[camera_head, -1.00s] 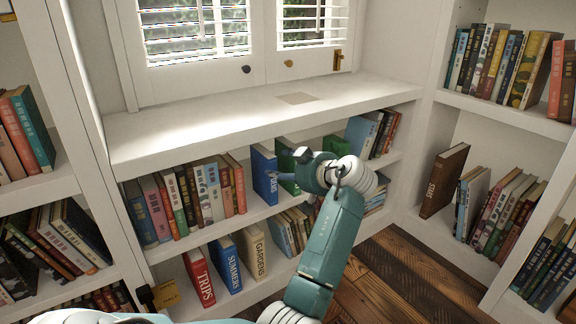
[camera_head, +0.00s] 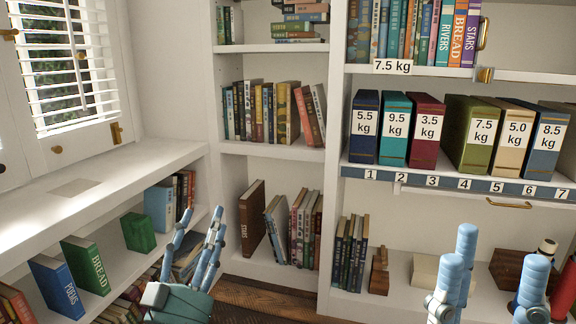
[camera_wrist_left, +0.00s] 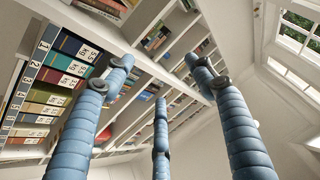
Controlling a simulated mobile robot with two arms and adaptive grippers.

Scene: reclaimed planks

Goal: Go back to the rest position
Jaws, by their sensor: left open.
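My left gripper (camera_head: 200,222) is low in the head view, in front of the left bookcase. Its blue fingers point up and are spread, with nothing between them. In the left wrist view its three fingers (camera_wrist_left: 160,100) also stand apart and empty. My right gripper (camera_head: 492,262) is at the lower right of the head view, with its blue fingers apart and nothing seen between them. Its palm is out of view.
The window-side shelf holds the blue POEMS book (camera_head: 57,286), the green BREAD book (camera_head: 86,264) and a plain green book (camera_head: 138,232). A brown STARS book (camera_head: 252,217) leans in the corner bookcase. Weight-labelled binders (camera_head: 426,132) stand above numbered slots at right.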

